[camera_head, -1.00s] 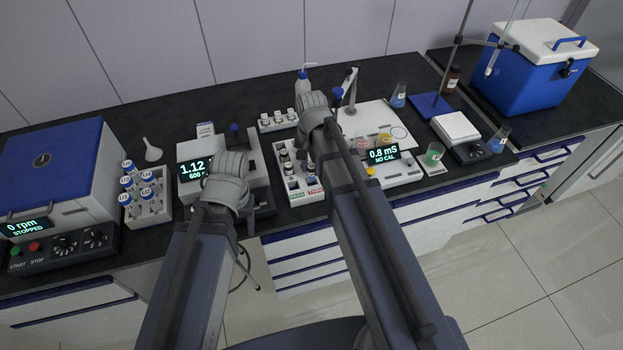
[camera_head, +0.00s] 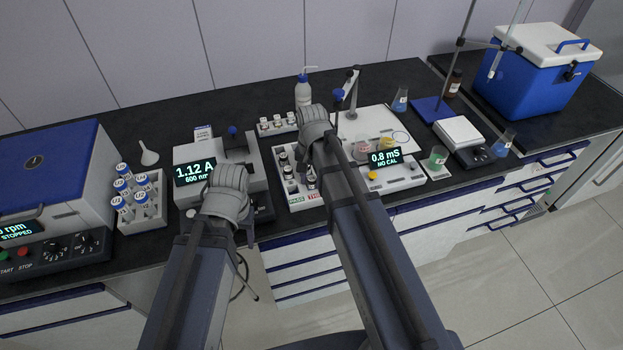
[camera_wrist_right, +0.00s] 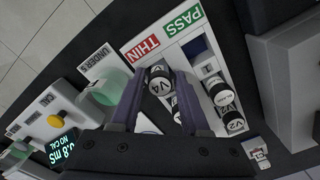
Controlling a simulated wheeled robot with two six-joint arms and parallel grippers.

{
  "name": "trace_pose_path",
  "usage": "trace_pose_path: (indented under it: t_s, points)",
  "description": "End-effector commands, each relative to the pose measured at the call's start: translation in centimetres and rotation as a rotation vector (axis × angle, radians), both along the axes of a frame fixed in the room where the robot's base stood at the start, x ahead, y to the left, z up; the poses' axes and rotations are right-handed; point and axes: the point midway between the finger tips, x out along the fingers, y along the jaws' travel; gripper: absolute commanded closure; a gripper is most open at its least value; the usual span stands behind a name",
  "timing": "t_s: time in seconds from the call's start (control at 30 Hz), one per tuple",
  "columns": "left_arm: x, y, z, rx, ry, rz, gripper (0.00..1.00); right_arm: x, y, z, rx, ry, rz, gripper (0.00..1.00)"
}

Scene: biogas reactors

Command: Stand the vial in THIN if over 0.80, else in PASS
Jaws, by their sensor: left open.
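The vial V4 (camera_wrist_right: 159,84), with a black cap and white label, is between the fingertips of my right gripper (camera_wrist_right: 160,80), which appears shut on it. It is over the rack's THIN (camera_wrist_right: 143,47) lane; its base is hidden. The PASS (camera_wrist_right: 182,20) lane beside it holds vial V2 (camera_wrist_right: 232,121) and another capped vial. In the head view the rack (camera_head: 297,203) is partly covered by my right arm. The photometer display (camera_head: 195,171) reads 1.12 A at 600 nm. My left gripper (camera_head: 245,218) is open by the photometer's front, its fingertips mostly hidden.
A conductivity meter (camera_head: 397,177) reads 0.8 mS, NO CAL, right of the rack. A centrifuge (camera_head: 45,170) and a tube rack (camera_head: 143,213) stand at left. A wash bottle (camera_head: 303,92) and small bottles stand behind. A blue cool box (camera_head: 540,70) is at far right.

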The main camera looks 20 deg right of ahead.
Motion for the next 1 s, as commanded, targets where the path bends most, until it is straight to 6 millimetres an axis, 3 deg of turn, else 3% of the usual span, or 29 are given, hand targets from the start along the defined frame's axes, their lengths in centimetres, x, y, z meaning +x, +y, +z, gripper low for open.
trace_pose_path:
  t_s: [0.13,0.57,0.77,1.0]
  points:
    - [0.0,0.0,0.0,0.000,0.000,0.000,0.40,0.0,0.0,0.0,0.000,0.000,0.000,0.37]
    - [0.0,0.0,0.6,0.000,0.000,0.000,0.40,0.0,0.0,0.6,0.000,0.000,0.000,0.37]
    - [0.0,0.0,2.4,0.000,0.000,0.000,0.40,0.0,0.0,2.4,0.000,0.000,0.000,0.37]
    - [0.0,0.0,5.9,0.000,0.000,0.000,0.40,0.0,0.0,5.9,0.000,0.000,0.000,0.37]
